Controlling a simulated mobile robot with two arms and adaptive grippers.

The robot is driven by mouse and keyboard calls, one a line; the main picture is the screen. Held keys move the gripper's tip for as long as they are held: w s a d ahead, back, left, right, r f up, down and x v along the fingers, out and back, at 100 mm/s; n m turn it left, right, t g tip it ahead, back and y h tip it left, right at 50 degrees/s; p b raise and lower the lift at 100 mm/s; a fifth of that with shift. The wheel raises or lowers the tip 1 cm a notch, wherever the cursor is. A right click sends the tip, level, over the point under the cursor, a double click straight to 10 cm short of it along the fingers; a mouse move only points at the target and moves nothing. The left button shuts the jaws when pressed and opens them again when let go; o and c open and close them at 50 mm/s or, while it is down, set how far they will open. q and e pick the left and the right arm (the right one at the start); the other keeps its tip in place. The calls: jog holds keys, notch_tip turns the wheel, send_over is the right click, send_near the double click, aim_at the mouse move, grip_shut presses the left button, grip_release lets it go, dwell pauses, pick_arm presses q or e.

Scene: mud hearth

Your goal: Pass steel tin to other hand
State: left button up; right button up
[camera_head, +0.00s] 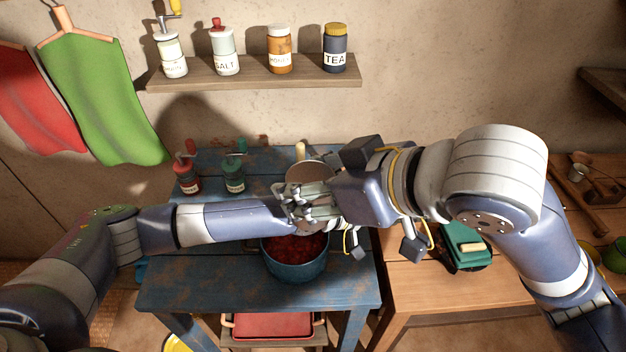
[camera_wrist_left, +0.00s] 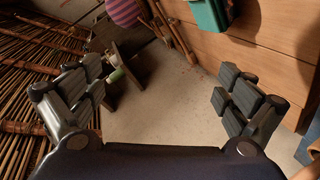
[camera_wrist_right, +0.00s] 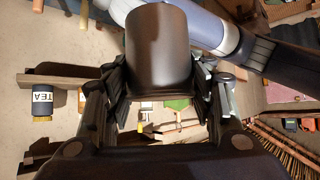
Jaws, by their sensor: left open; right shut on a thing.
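The steel tin (camera_wrist_right: 160,55) shows in the right wrist view as a dark smooth cylinder between the fingers of my right gripper (camera_wrist_right: 162,95), which is shut on it. In the head view the tin (camera_head: 304,174) is mostly hidden by the gripper fingers, above the blue table. My left gripper (camera_wrist_left: 158,95) is open, with nothing between its fingers in the left wrist view. In the head view the left arm reaches in from the left and ends close beside the right gripper; the fingers overlap, so I cannot tell whether they touch.
A blue pot (camera_head: 294,262) with red contents stands on the blue table (camera_head: 190,285) below the grippers. Red (camera_head: 186,176) and green (camera_head: 234,176) grinders stand at the back left. A shelf (camera_head: 250,76) with jars hangs behind. A wooden table (camera_head: 430,290) adjoins at right.

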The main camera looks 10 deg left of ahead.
pick_arm(q)
jog(key=s+d+f+m+g+h, duration=0.1)
jog(key=s+d+f+h, duration=0.15)
jog(key=s+f, duration=0.45)
jog(key=s+d+f+g+h, duration=0.1)
jog(key=s+d+f, duration=0.3)
jog(key=s, duration=0.4)
jog(key=s+a+f+n+y, duration=0.15)
jog(key=s+f+y, duration=0.25)
jog(key=f, duration=0.8)
jog(key=s+a+f+n+y, duration=0.2)
jog(key=a+f+y, duration=0.4)
jog(key=a+f, duration=0.5)
jog(key=s+a+f+n+y, duration=0.25)
jog(key=a+f+y, duration=0.25)
jog(key=a+f, duration=0.55)
jog(key=s+a+f+m+g, duration=0.1)
jog(key=s+a+f+m, duration=0.1)
jog(key=s+a+f, duration=0.2)
jog(key=s+a+f+m+g+y, duration=0.1)
jog(key=s+a+f, duration=0.3)
jog(key=s, duration=0.7)
jog(key=s+a+f+m+g, duration=0.1)
jog(key=s+a+f+m, duration=0.1)
jog(key=s+a+f, duration=0.2)
jog(key=s+a, duration=0.2)
jog(key=s, duration=0.2)
jog(key=shift+a+f+m+g, duration=0.15)
jog(key=shift+a+m+g, duration=0.25)
